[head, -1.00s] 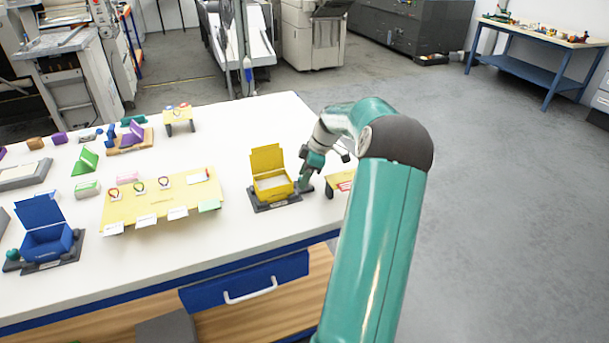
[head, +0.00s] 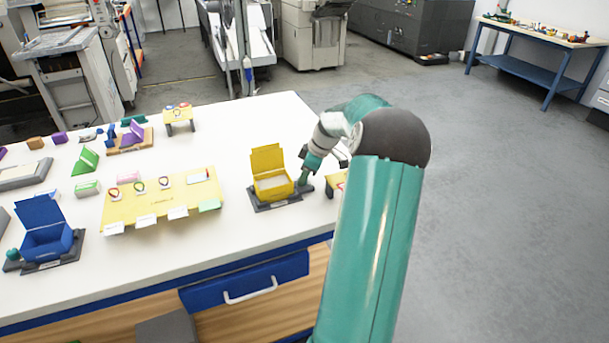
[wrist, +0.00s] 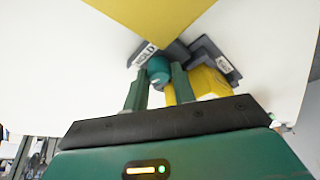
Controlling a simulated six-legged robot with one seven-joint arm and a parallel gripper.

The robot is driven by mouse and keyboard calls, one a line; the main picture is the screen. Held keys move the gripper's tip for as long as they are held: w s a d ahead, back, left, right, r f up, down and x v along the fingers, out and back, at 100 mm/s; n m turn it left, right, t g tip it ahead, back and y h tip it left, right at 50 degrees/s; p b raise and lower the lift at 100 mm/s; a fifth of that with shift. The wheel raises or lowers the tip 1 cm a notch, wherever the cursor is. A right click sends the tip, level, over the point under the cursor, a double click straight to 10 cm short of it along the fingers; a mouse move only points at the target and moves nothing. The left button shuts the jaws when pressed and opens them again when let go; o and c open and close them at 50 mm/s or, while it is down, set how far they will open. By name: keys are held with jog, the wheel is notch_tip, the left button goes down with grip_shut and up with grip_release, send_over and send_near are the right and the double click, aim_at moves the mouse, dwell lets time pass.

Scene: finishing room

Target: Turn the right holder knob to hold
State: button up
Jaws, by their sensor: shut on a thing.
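The right holder (head: 263,206) is a dark base with an open yellow box (head: 271,188) on it, near the table's right end. Its round teal knob (wrist: 158,69) shows between my fingers in the wrist view. A white label reading HOLD (wrist: 145,54) lies beside the knob; a second label (wrist: 226,65) on the dark base is too small to read. My gripper (wrist: 159,78) is shut on the knob. In the head view my gripper (head: 304,181) reaches down at the holder's right side and hides most of the knob.
A small yellow-topped stand (head: 334,186) is close right of my gripper, partly behind my arm. A yellow board (head: 160,200) with rings and cards lies to the left. A blue box holder (head: 45,240) stands at far left. The table's right edge is near.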

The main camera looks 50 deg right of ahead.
jog(key=m+h, duration=0.1)
jog(key=m, duration=0.3)
jog(key=shift+a+r+m+h, duration=0.1)
jog(key=shift+a+m+h, duration=0.05)
jog(key=shift+m+h, duration=0.2)
jog(key=shift+a+m+h, duration=0.1)
jog(key=shift+m+h, duration=0.85)
jog(key=shift+m, duration=1.3)
jog(key=shift+s, duration=0.1)
jog(key=o, duration=1)
